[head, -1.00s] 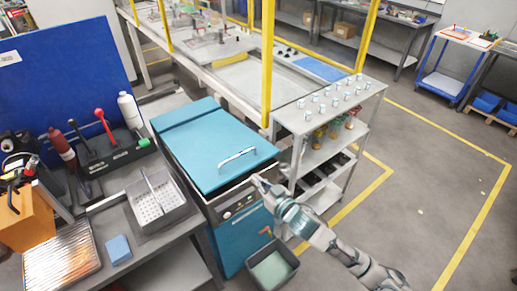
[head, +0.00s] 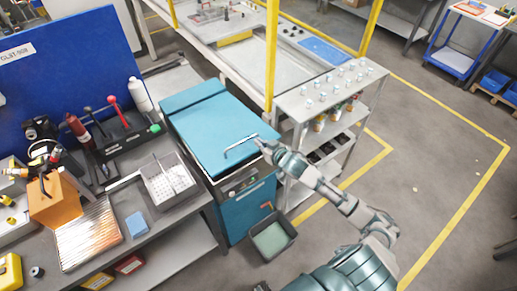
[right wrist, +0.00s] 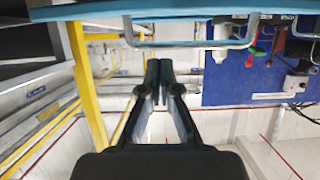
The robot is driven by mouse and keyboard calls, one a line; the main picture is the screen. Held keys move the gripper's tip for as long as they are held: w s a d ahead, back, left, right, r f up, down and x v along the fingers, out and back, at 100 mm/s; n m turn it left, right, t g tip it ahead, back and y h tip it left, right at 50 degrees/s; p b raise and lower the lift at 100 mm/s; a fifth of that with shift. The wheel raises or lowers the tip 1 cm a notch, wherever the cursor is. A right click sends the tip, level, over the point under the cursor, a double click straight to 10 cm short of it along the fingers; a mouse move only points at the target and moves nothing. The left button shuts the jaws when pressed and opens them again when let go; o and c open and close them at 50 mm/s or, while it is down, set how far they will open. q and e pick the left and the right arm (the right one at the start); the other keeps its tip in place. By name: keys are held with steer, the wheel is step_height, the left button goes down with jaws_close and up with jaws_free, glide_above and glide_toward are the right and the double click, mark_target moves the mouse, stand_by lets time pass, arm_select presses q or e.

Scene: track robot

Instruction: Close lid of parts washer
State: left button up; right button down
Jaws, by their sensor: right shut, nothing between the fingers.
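The parts washer (head: 252,208) is a teal cabinet beside the workbench. Its flat teal lid (head: 205,125) lies over the top, with a dark gap showing under its front edge; I cannot tell exactly how far it is raised. A silver bar handle (head: 238,147) sits near the lid's front edge. My right gripper (head: 263,144) is at the right end of the handle, shut and empty. In the right wrist view its closed fingers (right wrist: 158,78) are apart from the handle (right wrist: 190,44), which shows along the lid's edge (right wrist: 180,14). My left gripper is not in view.
The workbench on the left holds a wire basket (head: 170,182), a blue sponge (head: 137,223) and several tools. A grey bin (head: 272,238) stands on the floor before the washer. A shelf rack (head: 330,113) stands close at right.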

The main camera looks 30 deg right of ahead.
mark_target(258, 149)
steer(key=f, duration=0.4)
steer(key=shift+w+a+f, duration=0.15)
steer(key=shift+w+a, duration=0.15)
steer(key=shift+w, duration=0.05)
steer(key=shift+d, duration=0.1)
